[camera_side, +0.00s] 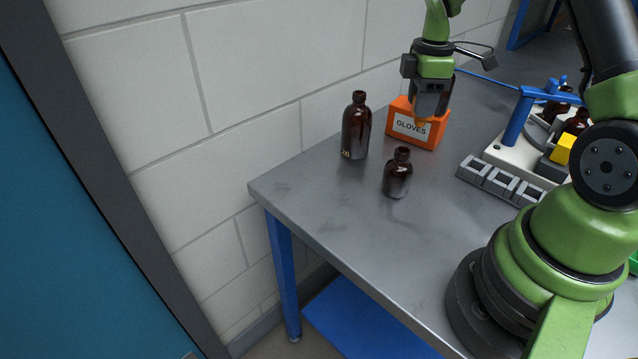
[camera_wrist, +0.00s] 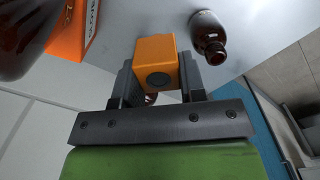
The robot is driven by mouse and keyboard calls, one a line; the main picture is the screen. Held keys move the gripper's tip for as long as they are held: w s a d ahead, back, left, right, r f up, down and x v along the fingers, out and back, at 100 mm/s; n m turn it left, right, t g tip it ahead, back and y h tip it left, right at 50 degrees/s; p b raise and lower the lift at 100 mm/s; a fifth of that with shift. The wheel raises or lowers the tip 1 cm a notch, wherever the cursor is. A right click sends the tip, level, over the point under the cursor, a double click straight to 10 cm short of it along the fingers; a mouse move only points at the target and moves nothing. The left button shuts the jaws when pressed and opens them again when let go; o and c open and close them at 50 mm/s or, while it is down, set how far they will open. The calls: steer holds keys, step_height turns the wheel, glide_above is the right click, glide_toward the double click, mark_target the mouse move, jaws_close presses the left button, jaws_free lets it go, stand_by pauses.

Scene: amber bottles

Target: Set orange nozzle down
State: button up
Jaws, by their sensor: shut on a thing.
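My gripper (camera_side: 430,108) hangs above the table in front of the orange gloves box. It is shut on the orange nozzle (camera_wrist: 156,62), a blocky orange piece with a dark round opening, which shows clearly between the two jaws in the wrist view. In the side view only a small orange tip (camera_side: 421,122) shows below the jaws, against the box. The nozzle looks to be off the table, though its exact height is hard to tell.
A tall amber bottle (camera_side: 356,128) and a short amber bottle (camera_side: 397,176) stand left of my gripper. The gloves box (camera_side: 428,138) is close behind it. A grey slotted rack (camera_side: 500,182) and a white-based fixture (camera_side: 503,152) stand right. The front left table is clear.

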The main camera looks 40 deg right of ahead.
steer(key=w+a+n, duration=0.4)
steer(key=w+a, duration=0.1)
steer(key=a, duration=0.4)
steer(key=w+a+n, duration=0.5)
steer(key=a, duration=0.4)
steer(key=shift+s+a+f, duration=0.1)
steer(key=shift+a+f, duration=0.05)
steer(key=shift+f, duration=2.5)
steer(key=shift+s+a+f, duration=0.1)
steer(key=shift+a+f, duration=0.05)
steer(key=shift+f, duration=2.45)
steer(key=shift+f, duration=0.1)
steer(key=o, duration=0.9)
